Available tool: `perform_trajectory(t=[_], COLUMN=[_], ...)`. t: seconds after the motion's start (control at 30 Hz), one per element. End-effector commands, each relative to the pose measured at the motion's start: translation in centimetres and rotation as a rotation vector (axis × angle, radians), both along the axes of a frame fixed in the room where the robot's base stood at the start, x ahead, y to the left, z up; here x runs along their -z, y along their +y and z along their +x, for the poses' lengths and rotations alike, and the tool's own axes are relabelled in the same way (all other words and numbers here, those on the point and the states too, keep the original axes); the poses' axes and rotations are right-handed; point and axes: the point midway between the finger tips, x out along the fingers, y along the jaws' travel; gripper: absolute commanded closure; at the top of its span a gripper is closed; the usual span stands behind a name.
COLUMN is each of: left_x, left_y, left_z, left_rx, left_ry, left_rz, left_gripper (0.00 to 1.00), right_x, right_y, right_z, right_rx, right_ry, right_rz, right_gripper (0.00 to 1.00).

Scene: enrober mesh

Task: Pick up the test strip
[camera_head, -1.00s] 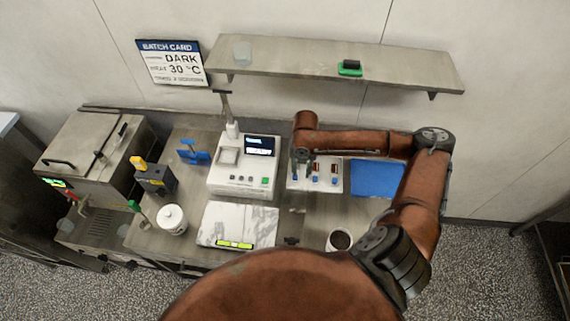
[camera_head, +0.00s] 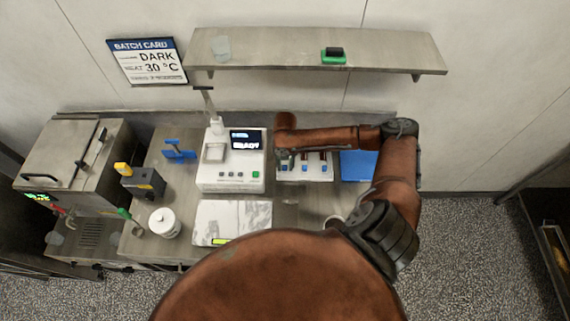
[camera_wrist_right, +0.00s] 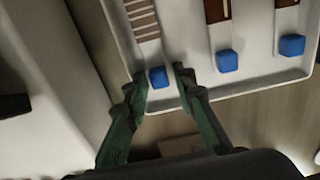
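A white tray (camera_head: 318,176) on the bench holds three strips with blue end blocks. It also fills the top of the right wrist view (camera_wrist_right: 198,97). The leftmost strip (camera_wrist_right: 142,22) has brown stripes and a blue block (camera_wrist_right: 158,76); the other two, a middle strip (camera_wrist_right: 218,32) and a right strip (camera_wrist_right: 288,18), have dark brown patches. My right gripper (camera_wrist_right: 160,80) is open, its two green fingers on either side of the leftmost strip's blue block, with small gaps showing. In the head view the right gripper (camera_head: 284,160) is over the tray's left end. My left gripper is not in view.
A white instrument with a display (camera_head: 232,172) stands just left of the tray. A blue mat (camera_head: 358,165) lies to its right. A marble slab (camera_head: 232,218) and a white lidded pot (camera_head: 164,223) are at front left. A shelf (camera_head: 270,50) hangs behind.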

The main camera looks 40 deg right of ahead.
Motion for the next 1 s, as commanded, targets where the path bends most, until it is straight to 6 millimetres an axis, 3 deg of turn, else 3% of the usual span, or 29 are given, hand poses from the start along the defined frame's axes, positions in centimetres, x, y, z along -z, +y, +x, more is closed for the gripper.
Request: perform_trajectory(t=[0.13,0.5,0.83,1.0], left_x=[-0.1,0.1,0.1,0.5], left_y=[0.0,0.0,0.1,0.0], left_z=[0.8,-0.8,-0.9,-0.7], left_rx=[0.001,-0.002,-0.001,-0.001], left_ry=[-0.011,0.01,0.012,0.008], left_rz=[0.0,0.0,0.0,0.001], left_gripper=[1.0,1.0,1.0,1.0], right_x=[0.0,-0.1,-0.3,-1.5], right_y=[0.0,-0.1,-0.1,-0.1], right_z=[0.0,0.0,0.0,0.1], right_rx=[0.0,0.001,0.001,0.001], right_ry=[-0.001,-0.001,-0.001,-0.003], right_rz=[0.001,-0.001,0.0,-0.001], right_gripper=[0.76,1.0,1.0,1.0])
